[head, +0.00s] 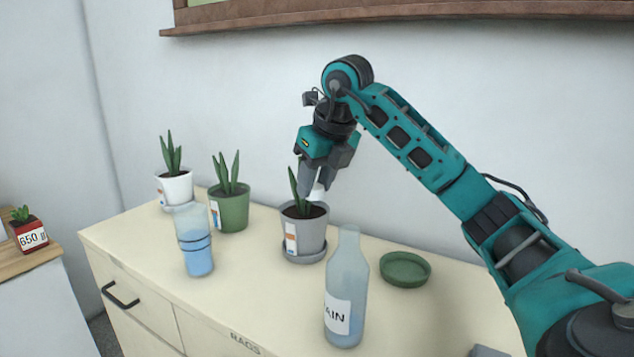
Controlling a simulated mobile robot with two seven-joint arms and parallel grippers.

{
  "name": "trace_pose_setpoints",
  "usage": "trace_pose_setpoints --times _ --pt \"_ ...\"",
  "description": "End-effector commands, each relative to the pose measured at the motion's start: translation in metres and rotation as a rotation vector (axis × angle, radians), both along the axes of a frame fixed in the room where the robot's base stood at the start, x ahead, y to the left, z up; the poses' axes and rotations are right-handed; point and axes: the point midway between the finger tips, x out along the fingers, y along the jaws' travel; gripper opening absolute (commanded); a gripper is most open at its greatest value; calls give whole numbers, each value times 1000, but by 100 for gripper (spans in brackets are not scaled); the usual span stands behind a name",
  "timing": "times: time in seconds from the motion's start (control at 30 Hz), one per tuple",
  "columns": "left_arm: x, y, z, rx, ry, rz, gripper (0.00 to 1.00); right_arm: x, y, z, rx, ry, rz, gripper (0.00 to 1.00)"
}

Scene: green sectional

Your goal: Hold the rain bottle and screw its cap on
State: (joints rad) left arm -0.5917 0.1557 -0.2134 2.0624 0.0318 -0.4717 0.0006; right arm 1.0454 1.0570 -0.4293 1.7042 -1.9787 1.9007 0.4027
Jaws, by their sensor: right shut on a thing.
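The rain bottle (346,276) is a tall, frosted pale-blue bottle with a white label on which "AIN" can be read. It stands upright on the cream cabinet top, and no cap shows on its narrow neck. My right gripper (317,187) is shut on a small white thing, which looks like the cap (317,193). It is above and a little left of the bottle's mouth in the picture, in front of the plant in the grey pot. The fingers partly hide the cap. My left gripper is not in view.
The cabinet top (270,300) also bears a clear vessel of blue water (199,259), plants in white (176,188), green (230,212) and grey (305,235) pots, and an empty green saucer (404,269). The front left area is clear. A red pot (30,235) stands apart at left.

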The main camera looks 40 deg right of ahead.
Motion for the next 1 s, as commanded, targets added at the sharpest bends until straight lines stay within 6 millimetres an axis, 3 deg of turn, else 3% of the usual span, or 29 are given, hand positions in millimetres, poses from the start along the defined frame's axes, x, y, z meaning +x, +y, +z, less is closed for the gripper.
trace_pose_setpoints --times 0.13,0.27,0.57,1.0 --pt "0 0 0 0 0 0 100 1 12 -7 1 2 125 10" --pt "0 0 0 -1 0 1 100 2 35 -18 1 2 368 10" --pt "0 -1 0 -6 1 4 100 -1 93 -43 5 -1 1047 10" --pt "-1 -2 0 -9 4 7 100 -23 166 -71 3 2 2062 10"
